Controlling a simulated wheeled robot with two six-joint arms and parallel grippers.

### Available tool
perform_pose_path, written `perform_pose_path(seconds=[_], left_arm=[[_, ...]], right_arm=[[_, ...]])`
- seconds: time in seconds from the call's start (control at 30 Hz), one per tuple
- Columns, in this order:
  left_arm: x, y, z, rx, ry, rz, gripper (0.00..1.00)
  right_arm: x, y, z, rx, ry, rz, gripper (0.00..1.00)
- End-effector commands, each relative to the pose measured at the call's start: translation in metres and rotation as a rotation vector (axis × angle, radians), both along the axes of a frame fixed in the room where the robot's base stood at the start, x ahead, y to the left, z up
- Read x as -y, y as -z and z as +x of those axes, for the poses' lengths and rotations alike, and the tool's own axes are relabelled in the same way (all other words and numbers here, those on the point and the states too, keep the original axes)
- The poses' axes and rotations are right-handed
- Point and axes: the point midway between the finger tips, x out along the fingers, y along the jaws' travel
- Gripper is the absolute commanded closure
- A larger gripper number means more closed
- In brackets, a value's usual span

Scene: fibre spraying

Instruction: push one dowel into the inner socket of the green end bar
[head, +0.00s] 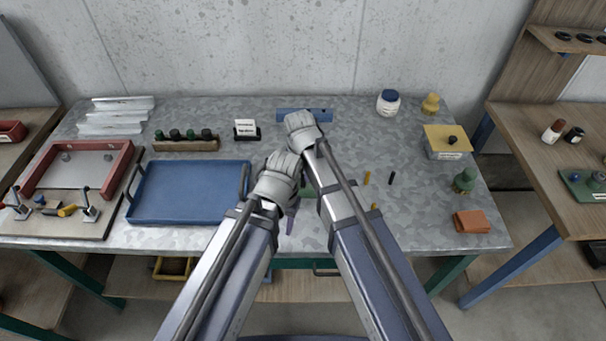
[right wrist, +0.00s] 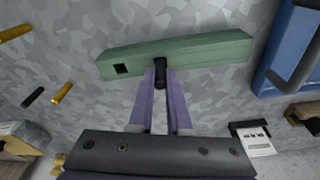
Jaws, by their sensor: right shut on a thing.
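The green end bar (right wrist: 200,53) lies on the table in the right wrist view, with an open square socket (right wrist: 121,69) near its left end. My right gripper (right wrist: 160,90) is shut on a black dowel (right wrist: 160,72), which overlaps the near edge of the bar, right of that open socket. I cannot tell whether the dowel's lower end is inside a socket; the inner socket is not visible. In the head view the green bar (head: 308,192) is mostly hidden by my arms. My left gripper (head: 291,220) is near it, its jaws mostly hidden.
A yellow dowel (head: 366,178), a black dowel (head: 391,178) and another yellow piece (head: 375,206) lie to the right. A blue bar (head: 288,114) lies at the back. A blue tray (head: 190,215) is on the left, with a small sign (head: 246,128) behind.

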Motion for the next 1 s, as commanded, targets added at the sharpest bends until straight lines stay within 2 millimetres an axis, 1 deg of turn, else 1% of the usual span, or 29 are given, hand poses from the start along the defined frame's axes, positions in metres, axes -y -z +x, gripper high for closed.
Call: perform_pose_path(seconds=[0.8, 0.83, 1.0], left_arm=[[0.0, 0.021, 0.0, 0.0, 0.0, 0.0, 0.5], [0.0, 0.019, 0.0, 0.0, 0.0, 0.0, 0.5], [0.0, 0.019, 0.0, 0.0, 0.0, 0.0, 0.5]], right_arm=[[0.0, 0.021, 0.0, 0.0, 0.0, 0.0, 1.0], [0.0, 0.019, 0.0, 0.0, 0.0, 0.0, 0.81], [0.0, 0.019, 0.0, 0.0, 0.0, 0.0, 0.62]])
